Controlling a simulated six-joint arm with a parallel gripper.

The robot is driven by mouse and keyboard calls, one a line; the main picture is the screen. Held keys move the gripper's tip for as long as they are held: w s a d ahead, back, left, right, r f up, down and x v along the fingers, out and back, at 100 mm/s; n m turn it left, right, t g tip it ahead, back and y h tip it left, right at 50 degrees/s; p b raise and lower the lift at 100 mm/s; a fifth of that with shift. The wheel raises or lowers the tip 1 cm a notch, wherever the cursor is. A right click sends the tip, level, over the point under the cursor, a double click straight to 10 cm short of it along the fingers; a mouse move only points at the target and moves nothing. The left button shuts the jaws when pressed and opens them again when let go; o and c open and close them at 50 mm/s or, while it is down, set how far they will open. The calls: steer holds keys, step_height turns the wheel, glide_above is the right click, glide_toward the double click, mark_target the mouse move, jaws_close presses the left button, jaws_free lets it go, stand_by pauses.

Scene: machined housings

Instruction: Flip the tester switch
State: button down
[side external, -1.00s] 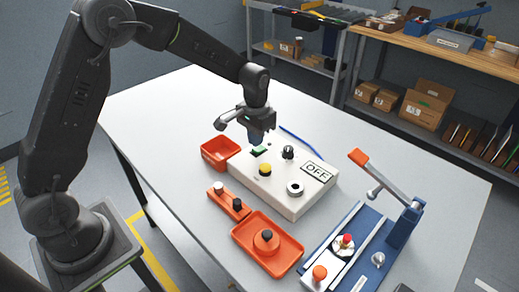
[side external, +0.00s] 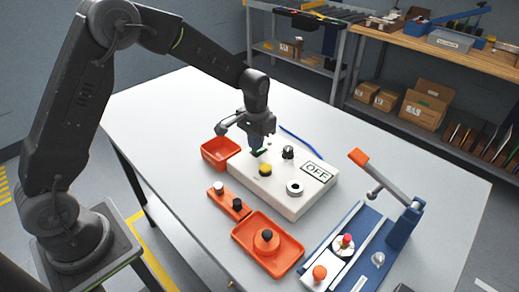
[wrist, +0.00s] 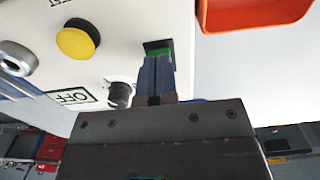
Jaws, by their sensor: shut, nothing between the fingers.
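A green and black switch (wrist: 157,46) sits near the box's edge and is partly hidden by my fingers. My gripper (side external: 257,147) is shut and empty, pointing down at the switch. In the wrist view my blue-grey fingertips (wrist: 156,60) overlap the switch; I cannot tell whether they touch it.
An orange bin (side external: 219,150) stands beside the tester, close to my gripper. An orange tray (side external: 240,236) and a small orange holder (side external: 229,203) lie in front. A blue lever press (side external: 402,228) stands at right. The table's far left is clear.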

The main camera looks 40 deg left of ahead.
steer(key=shift+f, duration=0.5)
steer(key=shift+r, duration=3.55)
steer(key=s+r+t, duration=0.4)
steer(key=s+r, duration=0.9)
steer(key=s, duration=0.4)
steer(key=s+t, duration=0.1)
steer(key=s, duration=0.8)
steer(key=shift+s+d+f+t, duration=0.15)
steer(key=shift+d+f+t, duration=0.15)
steer(key=shift+d, duration=0.15)
steer(key=c, duration=1.8)
jaws_free()
steer(key=shift+c, duration=0.2)
